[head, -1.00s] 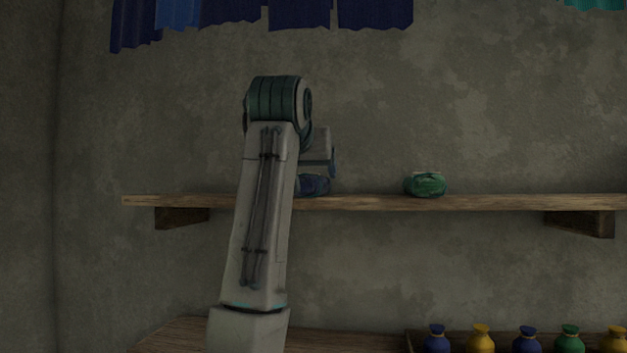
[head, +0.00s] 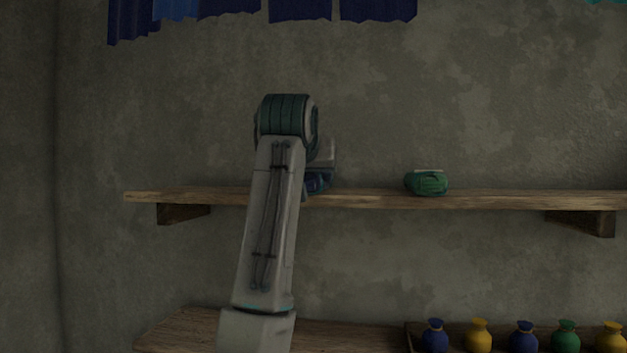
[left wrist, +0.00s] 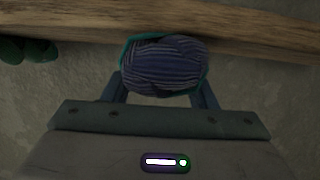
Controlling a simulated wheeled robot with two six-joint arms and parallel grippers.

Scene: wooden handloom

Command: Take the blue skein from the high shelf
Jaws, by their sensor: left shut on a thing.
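The blue skein (left wrist: 165,65) sits between the two fingers of my left gripper (left wrist: 162,85) in the left wrist view. The fingers are shut on its two sides. In the head view, the blue skein (head: 313,184) is mostly hidden behind my left arm and gripper (head: 320,178), at the level of the high shelf (head: 370,201). I cannot tell whether it still touches the board. My right gripper is in neither view.
A green skein (head: 427,183) lies on the shelf to the right, apart from my gripper. Dark blue cloths (head: 300,10) hang above. Below, a wooden surface (head: 180,328) holds a tray with several small coloured pouches (head: 479,337). The wall between is bare.

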